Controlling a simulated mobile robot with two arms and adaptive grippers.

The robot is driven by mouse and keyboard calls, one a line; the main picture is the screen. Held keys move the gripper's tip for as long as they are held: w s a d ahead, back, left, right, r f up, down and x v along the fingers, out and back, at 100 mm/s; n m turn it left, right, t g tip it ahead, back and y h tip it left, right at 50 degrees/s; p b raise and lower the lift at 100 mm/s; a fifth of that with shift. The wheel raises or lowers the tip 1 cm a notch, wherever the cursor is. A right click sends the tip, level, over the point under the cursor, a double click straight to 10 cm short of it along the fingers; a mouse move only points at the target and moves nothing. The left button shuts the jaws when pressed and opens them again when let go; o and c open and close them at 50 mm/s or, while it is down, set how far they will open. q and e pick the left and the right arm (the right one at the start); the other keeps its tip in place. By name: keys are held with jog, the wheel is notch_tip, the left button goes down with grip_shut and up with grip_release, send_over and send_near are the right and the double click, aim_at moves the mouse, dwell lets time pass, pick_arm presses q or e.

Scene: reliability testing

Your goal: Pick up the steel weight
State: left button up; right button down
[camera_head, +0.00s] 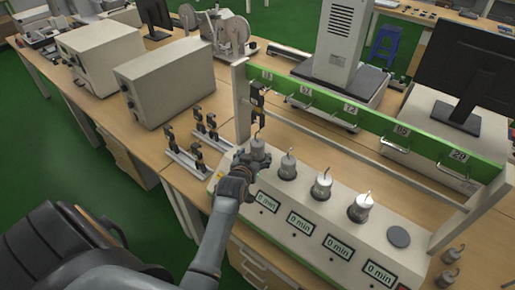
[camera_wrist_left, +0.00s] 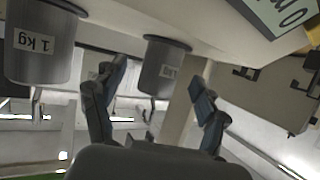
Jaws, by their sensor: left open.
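Several steel weights with hooks stand in a row on the white timer machine. The leftmost steel weight (camera_head: 259,150) is right by my left gripper (camera_head: 243,170). In the wrist view, which looks upside down, this weight (camera_wrist_left: 162,68) shows between and beyond the spread fingers of my left gripper (camera_wrist_left: 158,85); I cannot tell whether they touch it. A neighbouring weight (camera_wrist_left: 40,50) labelled "1 kg" is to the left there. Other weights stand at the middle (camera_head: 288,166), (camera_head: 321,187) and right (camera_head: 360,208). My right gripper is not in view.
The machine (camera_head: 310,222) has "0 min" displays and an empty round pad (camera_head: 398,237). A green numbered rail (camera_head: 375,122) with hooks runs behind the weights. Small clamp stands (camera_head: 190,160) are at left. Loose weights (camera_head: 453,254) lie at the right table edge.

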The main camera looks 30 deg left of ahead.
aim_at(256, 153)
pick_arm(q)
jog(key=shift+p+x, duration=0.5)
jog(key=shift+x, duration=1.8)
jog(key=shift+a+r, duration=0.1)
grip_shut()
jog(key=shift+w+a+r, duration=0.1)
jog(key=shift+r, duration=0.1)
